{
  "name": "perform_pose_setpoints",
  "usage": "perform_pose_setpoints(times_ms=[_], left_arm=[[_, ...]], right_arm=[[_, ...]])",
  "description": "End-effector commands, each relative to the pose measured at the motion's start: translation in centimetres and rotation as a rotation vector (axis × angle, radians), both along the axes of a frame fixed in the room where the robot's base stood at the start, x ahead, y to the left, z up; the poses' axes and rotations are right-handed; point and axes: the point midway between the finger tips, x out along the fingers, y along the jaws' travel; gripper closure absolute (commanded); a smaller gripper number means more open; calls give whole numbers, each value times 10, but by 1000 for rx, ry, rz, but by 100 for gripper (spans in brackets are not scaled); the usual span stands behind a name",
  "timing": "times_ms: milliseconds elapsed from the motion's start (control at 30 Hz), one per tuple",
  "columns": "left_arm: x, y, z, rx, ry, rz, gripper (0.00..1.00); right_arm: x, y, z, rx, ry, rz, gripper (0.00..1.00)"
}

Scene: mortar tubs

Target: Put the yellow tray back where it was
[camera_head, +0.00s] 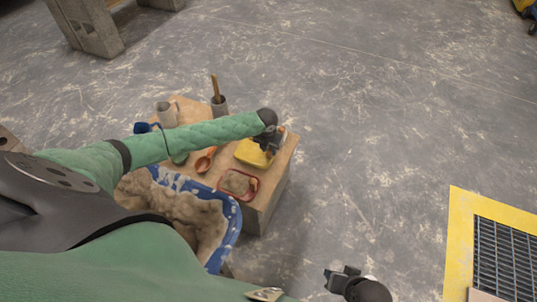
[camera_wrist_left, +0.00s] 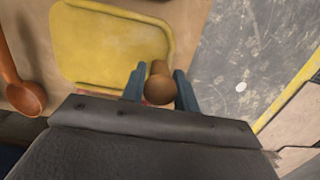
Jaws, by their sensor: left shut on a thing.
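The yellow tray (camera_head: 250,153) lies at the right part of the wooden box top in the head view. It fills the upper left of the left wrist view (camera_wrist_left: 105,45), flat with a raised rim and rounded corners. My left gripper (camera_head: 270,143) is over the tray's right end. In the left wrist view its fingers (camera_wrist_left: 159,88) are shut on a brown, round-ended piece (camera_wrist_left: 159,90) at the tray's right edge. I cannot tell whether this piece is joined to the tray. My right gripper (camera_head: 341,281) is low in the head view, away from the box, its opening unclear.
A red-rimmed tray (camera_head: 238,184) sits in front of the yellow one, and an orange spoon (camera_head: 206,160) to its left. Cups (camera_head: 219,104) stand behind my left arm. A blue tub (camera_head: 226,241) of mortar adjoins the box (camera_head: 264,203).

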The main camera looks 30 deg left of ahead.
Motion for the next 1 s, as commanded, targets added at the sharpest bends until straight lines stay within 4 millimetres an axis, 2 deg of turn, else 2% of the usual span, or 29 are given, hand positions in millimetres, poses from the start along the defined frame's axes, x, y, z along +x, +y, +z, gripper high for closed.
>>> perform_pose_setpoints(times_ms=[167, 433, 633, 667, 767, 1000], left_arm=[[-2, 2, -7, 0, -1, 1, 100], [-2, 2, -39, 1, 0, 1, 100], [-2, 2, -42, 1, -1, 0, 100], [-2, 2, -42, 1, -1, 0, 68], [-2, 2, -42, 1, -1, 0, 48], [-2, 2, -41, 1, -1, 0, 48]], right_arm=[[-1, -1, 4, -3, 5, 1, 64], [-2, -7, 10, -17, 17, -3, 64], [-4, -9, 8, -21, 24, -3, 64], [-4, -9, 8, -21, 24, -3, 64], [-4, -9, 8, -21, 23, -3, 64], [-3, -8, 8, -19, 21, -4, 64]])
